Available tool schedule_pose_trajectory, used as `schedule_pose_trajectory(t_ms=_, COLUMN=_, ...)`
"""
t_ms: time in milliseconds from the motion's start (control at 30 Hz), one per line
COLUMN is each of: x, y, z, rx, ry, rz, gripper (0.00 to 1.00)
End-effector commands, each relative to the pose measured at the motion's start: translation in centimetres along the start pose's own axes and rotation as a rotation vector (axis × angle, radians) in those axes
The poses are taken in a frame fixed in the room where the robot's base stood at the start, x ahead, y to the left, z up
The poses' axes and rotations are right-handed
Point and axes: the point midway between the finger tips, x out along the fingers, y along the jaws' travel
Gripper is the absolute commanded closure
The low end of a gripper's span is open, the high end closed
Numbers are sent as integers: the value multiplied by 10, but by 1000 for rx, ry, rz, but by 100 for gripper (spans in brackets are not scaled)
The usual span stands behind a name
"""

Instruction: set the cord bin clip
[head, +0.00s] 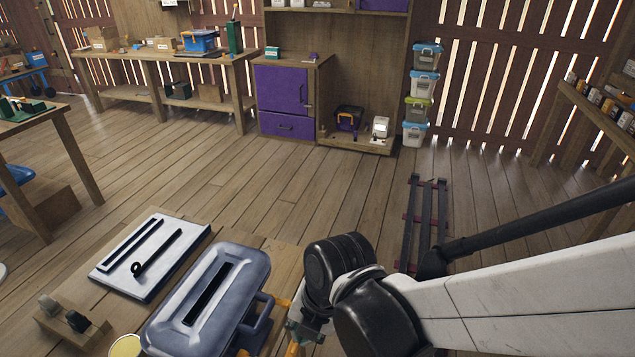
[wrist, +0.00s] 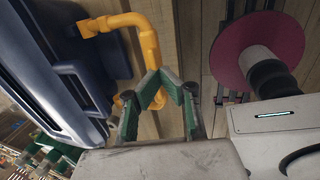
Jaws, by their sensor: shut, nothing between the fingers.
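A blue-grey lidded bin (head: 178,318) with a black slot in its lid stands at the front of the head view; no label shows that it is the cord bin. Its side also fills the left of the wrist view (wrist: 62,70). A bent yellow clip (wrist: 149,50) sticks out from the bin's side, and a yellow part (head: 282,302) shows beside it in the head view. My gripper (wrist: 168,76) is shut and empty, its green fingertips near the clip's lower bend. Whether they touch is unclear. In the head view my arm mostly hides the gripper.
A white board (head: 105,270) with a slotted bar and a black hooked rod lies left of the bin. A wooden block (head: 92,337) with grey pegs and a yellow disc (head: 125,346) are close by. Stacked tubs (head: 423,85) and a purple cabinet (head: 282,90) stand far back. Floor between is mostly clear.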

Motion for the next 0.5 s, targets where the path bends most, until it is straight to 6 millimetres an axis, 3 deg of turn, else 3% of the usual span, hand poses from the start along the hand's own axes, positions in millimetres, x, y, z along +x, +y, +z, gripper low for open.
schedule_pose_trajectory(t_ms=500, x=-16, y=4, z=0, rx=0, ry=0, rz=0, gripper=100)
